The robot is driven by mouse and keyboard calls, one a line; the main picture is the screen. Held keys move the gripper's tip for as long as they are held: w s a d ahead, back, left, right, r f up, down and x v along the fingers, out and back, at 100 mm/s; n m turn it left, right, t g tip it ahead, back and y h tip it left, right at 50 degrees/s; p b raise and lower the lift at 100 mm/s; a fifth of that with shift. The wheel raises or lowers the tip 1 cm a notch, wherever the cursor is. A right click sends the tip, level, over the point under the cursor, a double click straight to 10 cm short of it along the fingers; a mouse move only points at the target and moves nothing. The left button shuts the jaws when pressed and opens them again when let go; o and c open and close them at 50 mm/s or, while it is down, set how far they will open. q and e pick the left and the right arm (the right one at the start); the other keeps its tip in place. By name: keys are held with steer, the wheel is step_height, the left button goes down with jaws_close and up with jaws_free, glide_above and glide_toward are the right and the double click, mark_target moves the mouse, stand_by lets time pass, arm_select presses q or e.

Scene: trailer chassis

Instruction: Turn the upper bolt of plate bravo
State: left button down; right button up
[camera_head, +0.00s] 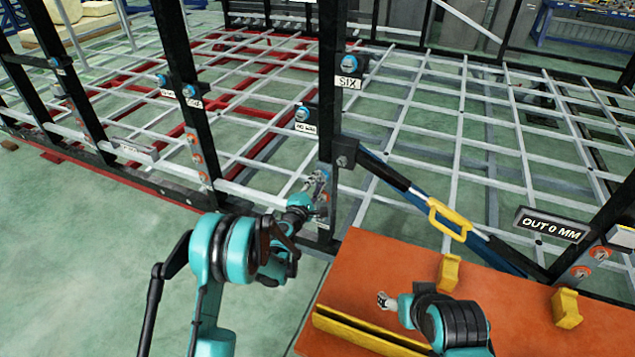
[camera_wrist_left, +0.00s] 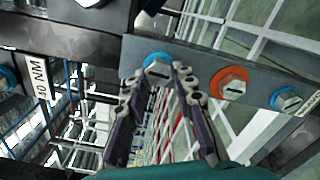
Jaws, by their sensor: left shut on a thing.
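My left gripper (camera_head: 318,184) is at the small plate low on the middle black post. In the left wrist view its fingers (camera_wrist_left: 158,74) sit on either side of a bolt head with a blue ring (camera_wrist_left: 157,66), shut on it. This bolt is at one end of a grey plate (camera_wrist_left: 195,68). An orange-ringed bolt (camera_wrist_left: 229,83) and another blue-ringed bolt (camera_wrist_left: 286,98) are further along the plate. A label at the right edge is cut off and not clearly readable. My right gripper (camera_head: 385,301) is over the orange table; its finger state is too small to tell.
The orange table (camera_head: 400,262) holds yellow blocks (camera_head: 566,307) and a yellow rail (camera_head: 365,333). A dark-and-blue bar with a yellow handle (camera_head: 447,218) slants from the post. A "40 NM" label (camera_wrist_left: 41,80) is near the left gripper. Open green floor lies left.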

arm_select(q)
steer(key=n, duration=0.5)
steer(key=shift+d+n, duration=0.1)
steer(key=shift+n, duration=0.2)
steer(key=n, duration=0.4)
steer(key=shift+d+f+n, duration=0.1)
steer(key=shift+n, duration=0.3)
steer(key=c, duration=1.2)
jaws_free()
steer(key=shift+s, duration=0.1)
steer(key=v, duration=0.7)
steer(key=shift+s, duration=0.2)
